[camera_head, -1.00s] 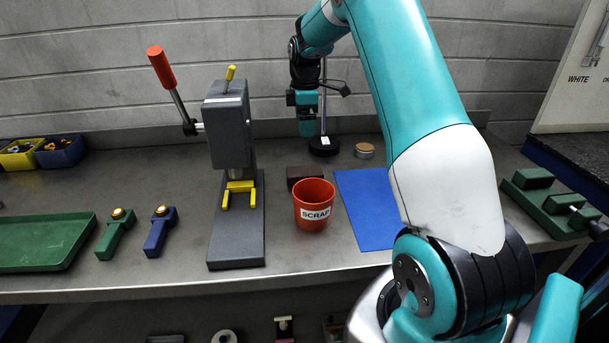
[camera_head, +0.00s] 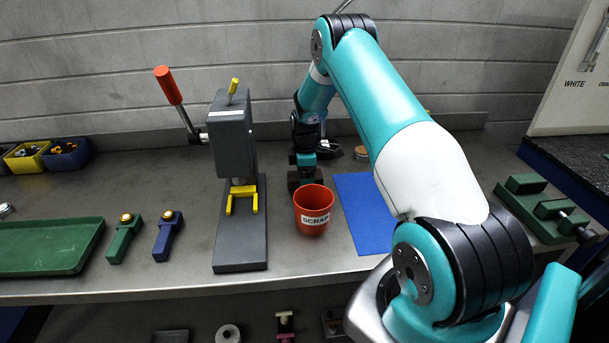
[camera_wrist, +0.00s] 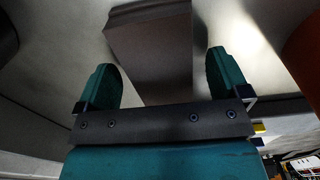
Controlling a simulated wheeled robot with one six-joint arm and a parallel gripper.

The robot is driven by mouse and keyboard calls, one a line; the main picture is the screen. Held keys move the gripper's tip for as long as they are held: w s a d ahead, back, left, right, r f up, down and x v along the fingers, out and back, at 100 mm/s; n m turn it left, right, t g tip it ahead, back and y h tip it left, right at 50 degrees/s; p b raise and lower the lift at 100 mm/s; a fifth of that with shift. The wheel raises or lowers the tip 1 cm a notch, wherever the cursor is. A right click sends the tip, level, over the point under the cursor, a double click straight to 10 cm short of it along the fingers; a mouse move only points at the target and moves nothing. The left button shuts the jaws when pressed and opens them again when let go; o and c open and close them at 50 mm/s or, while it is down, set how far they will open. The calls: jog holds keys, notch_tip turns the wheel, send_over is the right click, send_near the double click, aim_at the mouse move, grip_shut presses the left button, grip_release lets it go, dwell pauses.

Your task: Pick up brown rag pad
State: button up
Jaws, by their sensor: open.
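The brown rag pad (camera_head: 293,181) is a dark brown block on the bench, just behind the red scrap cup, and my gripper partly hides it in the head view. My gripper (camera_head: 306,178) is low over the pad, pointing down. In the wrist view the pad (camera_wrist: 150,42) lies ahead of and between the two teal fingers of my gripper (camera_wrist: 160,60). The fingers are spread apart with nothing held. Whether they reach down beside the pad's sides I cannot tell.
The red scrap cup (camera_head: 313,222) stands close in front of the pad. A grey press (camera_head: 231,140) with a red-tipped lever stands to the left. A blue mat (camera_head: 362,215) lies to the right. A small round lidded item (camera_head: 361,154) sits behind it.

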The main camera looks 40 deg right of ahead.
jog(key=shift+f, duration=0.3)
jog(key=c, duration=1)
jog(key=shift+r, duration=0.1)
notch_tip(320, 180, up, 20)
jog(key=b, duration=0.4)
jog(key=shift+o, duration=0.3)
